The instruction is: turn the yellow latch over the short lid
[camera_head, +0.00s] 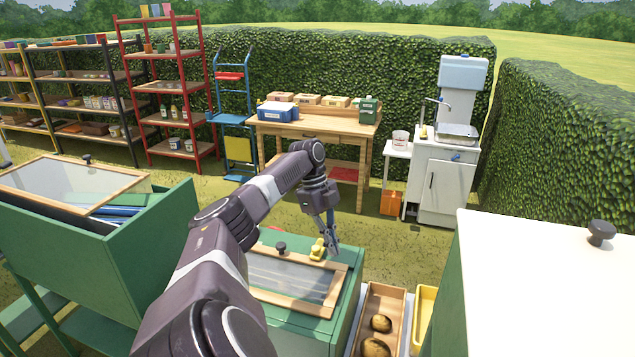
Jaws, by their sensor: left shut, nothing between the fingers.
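The yellow latch (318,249) sits at the far edge of a wood-framed lid (299,304) with a glazed panel and a dark knob. This lid lies shut on a green box (341,339). My left gripper (333,252) points down just to the right of the latch, very close to it. Its fingers are shut with nothing between them. I cannot tell whether they touch the latch. My left arm hides the left part of the lid and box. My right gripper is not in view.
A green box (150,236) with a tilted glazed lid stands at left. A wooden tray (394,308) with brown round items and a yellow tray (424,306) lie right of the latched box. A white-topped box (545,290) fills the right foreground. Grass lies open beyond.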

